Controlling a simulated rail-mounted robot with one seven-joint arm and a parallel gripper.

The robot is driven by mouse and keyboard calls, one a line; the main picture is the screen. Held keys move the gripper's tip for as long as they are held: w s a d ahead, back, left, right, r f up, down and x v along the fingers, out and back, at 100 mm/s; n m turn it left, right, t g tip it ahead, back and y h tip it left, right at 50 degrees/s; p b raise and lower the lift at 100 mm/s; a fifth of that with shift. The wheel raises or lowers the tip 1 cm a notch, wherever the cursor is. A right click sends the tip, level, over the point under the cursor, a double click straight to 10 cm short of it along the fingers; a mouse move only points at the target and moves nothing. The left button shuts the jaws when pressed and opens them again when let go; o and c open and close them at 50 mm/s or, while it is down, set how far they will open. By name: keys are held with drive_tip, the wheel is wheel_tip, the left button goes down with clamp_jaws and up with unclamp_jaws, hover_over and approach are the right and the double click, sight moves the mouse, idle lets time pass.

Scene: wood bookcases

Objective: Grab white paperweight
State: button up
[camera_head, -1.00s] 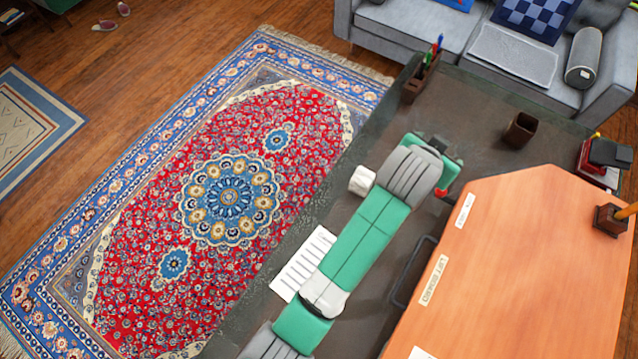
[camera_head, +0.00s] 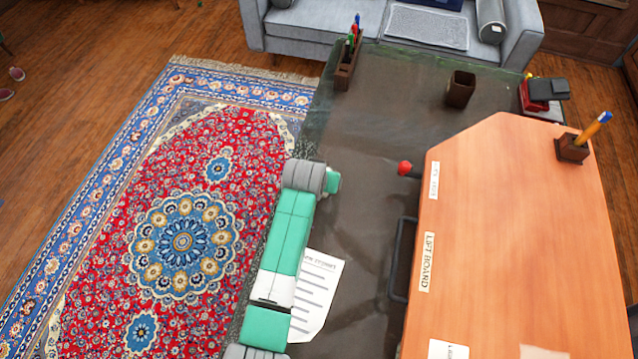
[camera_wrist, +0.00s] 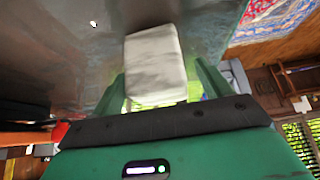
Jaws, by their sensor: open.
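The white paperweight (camera_wrist: 153,55) is a pale, rounded block. In the wrist view it stands on the dark desktop in front of my gripper (camera_wrist: 160,82), with its near end between the two green fingers. The fingers are spread, with one on each side of it. I cannot tell whether either finger touches it. In the head view my arm hides the paperweight, and only a bit of the green hand shows beyond the grey wrist joint.
The dark desk (camera_head: 400,110) holds a paper sheet (camera_head: 315,295), a pen holder (camera_head: 346,68), a brown cup (camera_head: 460,89) and a red knob (camera_head: 404,168). The wooden lift board (camera_head: 520,240) rises on the right. A patterned rug (camera_head: 180,240) lies left.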

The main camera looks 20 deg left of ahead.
drive_tip(key=shift+x, duration=0.95)
drive_tip(key=shift+s, duration=0.1)
drive_tip(key=c, duration=1.7)
drive_tip(key=shift+r, duration=0.15)
drive_tip(key=shift+r+p, duration=0.6)
drive_tip(key=shift+r, duration=0.95)
drive_tip(key=shift+d+r, duration=0.1)
drive_tip(key=shift+r, duration=0.25)
drive_tip(key=s+d+p, duration=0.1)
drive_tip(key=s, duration=0.4)
drive_tip(key=s+d+p, duration=0.2)
drive_tip(key=s, duration=0.3)
drive_tip(key=s+d+r+p, duration=0.1)
drive_tip(key=s+d, duration=0.1)
drive_tip(key=s, duration=0.3)
drive_tip(key=shift+d+p, duration=0.25)
drive_tip(key=shift+p, duration=0.15)
